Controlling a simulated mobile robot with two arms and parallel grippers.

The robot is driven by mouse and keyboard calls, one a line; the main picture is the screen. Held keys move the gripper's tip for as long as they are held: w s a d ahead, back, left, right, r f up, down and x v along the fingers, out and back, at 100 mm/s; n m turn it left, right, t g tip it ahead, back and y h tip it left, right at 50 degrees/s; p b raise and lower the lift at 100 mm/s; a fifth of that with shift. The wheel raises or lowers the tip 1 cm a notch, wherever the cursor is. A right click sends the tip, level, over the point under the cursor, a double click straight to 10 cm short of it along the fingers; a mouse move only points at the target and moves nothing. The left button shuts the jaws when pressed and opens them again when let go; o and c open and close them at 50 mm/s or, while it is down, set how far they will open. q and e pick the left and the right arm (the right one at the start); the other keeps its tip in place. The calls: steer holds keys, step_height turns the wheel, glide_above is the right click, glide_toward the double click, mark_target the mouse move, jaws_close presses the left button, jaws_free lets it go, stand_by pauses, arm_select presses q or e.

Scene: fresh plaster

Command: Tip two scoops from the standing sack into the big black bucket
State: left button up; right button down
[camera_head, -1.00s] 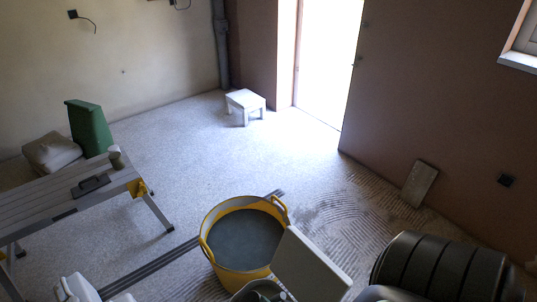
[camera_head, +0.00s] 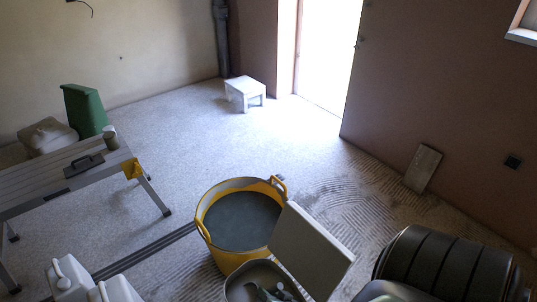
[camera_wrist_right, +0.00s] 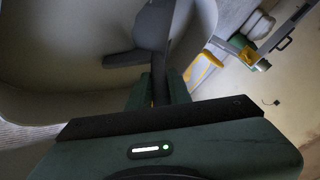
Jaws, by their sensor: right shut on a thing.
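My right gripper (camera_head: 272,294) is at the bottom edge, low in a grey bin (camera_head: 234,291) with a raised pale lid (camera_head: 312,250). In the right wrist view, the gripper (camera_wrist_right: 160,88) is shut on a dark tool (camera_wrist_right: 152,28) with a long shaft and a side piece; I cannot tell whether it is a scoop. Pale bin walls surround it. A pale bulky thing (camera_head: 48,137), perhaps a sack, sits behind the workbench. I cannot make out a standing sack or a black bucket for certain. My left gripper is out of view.
A yellow tub (camera_head: 210,250) of grey material stands behind the bin. A large dark ribbed drum-like thing (camera_head: 445,265) is at lower right. White jerrycans (camera_head: 72,278) are at lower left, a workbench (camera_head: 50,187) at left. The floor toward the white stool (camera_head: 245,93) is clear.

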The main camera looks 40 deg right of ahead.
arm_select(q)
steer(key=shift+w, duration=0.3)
arm_select(e)
steer(key=shift+f, duration=0.1)
